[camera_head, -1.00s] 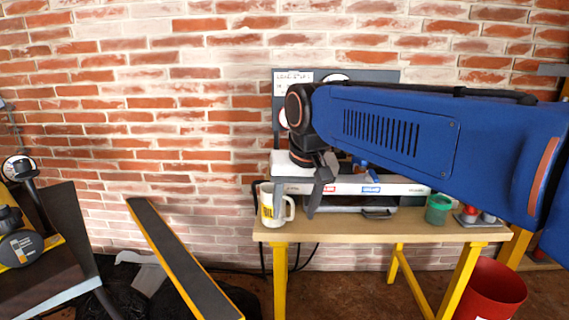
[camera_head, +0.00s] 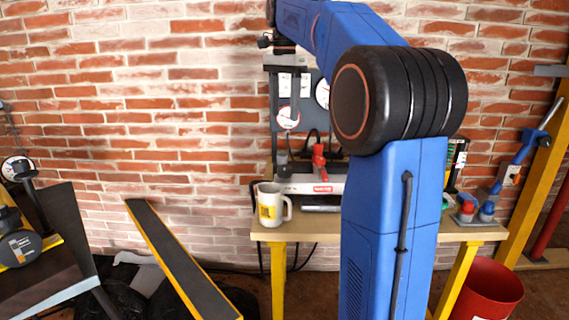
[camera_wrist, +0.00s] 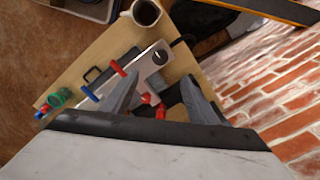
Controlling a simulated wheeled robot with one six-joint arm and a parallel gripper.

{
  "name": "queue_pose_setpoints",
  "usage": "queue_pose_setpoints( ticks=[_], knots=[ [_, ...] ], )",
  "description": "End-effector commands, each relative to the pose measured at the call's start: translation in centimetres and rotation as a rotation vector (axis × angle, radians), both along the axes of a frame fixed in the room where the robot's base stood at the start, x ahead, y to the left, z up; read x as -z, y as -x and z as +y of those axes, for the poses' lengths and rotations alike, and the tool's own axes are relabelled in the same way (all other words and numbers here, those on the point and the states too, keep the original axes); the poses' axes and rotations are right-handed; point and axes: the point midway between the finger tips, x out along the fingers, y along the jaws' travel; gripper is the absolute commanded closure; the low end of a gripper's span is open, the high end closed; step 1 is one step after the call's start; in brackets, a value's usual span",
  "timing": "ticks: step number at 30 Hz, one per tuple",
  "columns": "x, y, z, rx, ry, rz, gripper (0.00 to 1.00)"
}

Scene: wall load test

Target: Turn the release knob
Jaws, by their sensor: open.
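A tabletop test unit with a white base (camera_head: 302,186) stands on the wooden bench, in front of a dark gauge panel (camera_head: 284,121). A red handle (camera_head: 319,162) stands upright on it. In the wrist view the unit has a round black knob (camera_wrist: 160,57), a red bar (camera_wrist: 118,68), a blue bar (camera_wrist: 89,93) and red parts (camera_wrist: 160,111). I cannot tell which of these is the release knob. My gripper (camera_wrist: 160,80) is open and empty, with its grey fingers pointing at the unit from above, apart from it. My arm hides the unit's right side in the head view.
A mug (camera_head: 270,206) with dark liquid stands at the bench's left end. A green cup (camera_wrist: 60,97) stands at its other end. A red bucket (camera_head: 487,291) is on the floor at right. A sloping dark beam (camera_head: 178,257) is at left. The brick wall is behind.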

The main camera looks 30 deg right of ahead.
Motion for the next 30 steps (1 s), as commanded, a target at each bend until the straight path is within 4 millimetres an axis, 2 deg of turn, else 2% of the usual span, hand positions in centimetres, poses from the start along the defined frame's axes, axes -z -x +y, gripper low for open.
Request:
queue_pose_setpoints(
  ticks=[4,8,30],
  knots=[
    [0.5,-0.2,-0.2,0.012,-0.001,0.005,0.46],
    [2.1,-0.2,-0.2,0.011,-0.002,0.005,0.46],
    [14.8,-0.1,-0.1,0.010,-0.001,0.004,0.46]
  ],
)
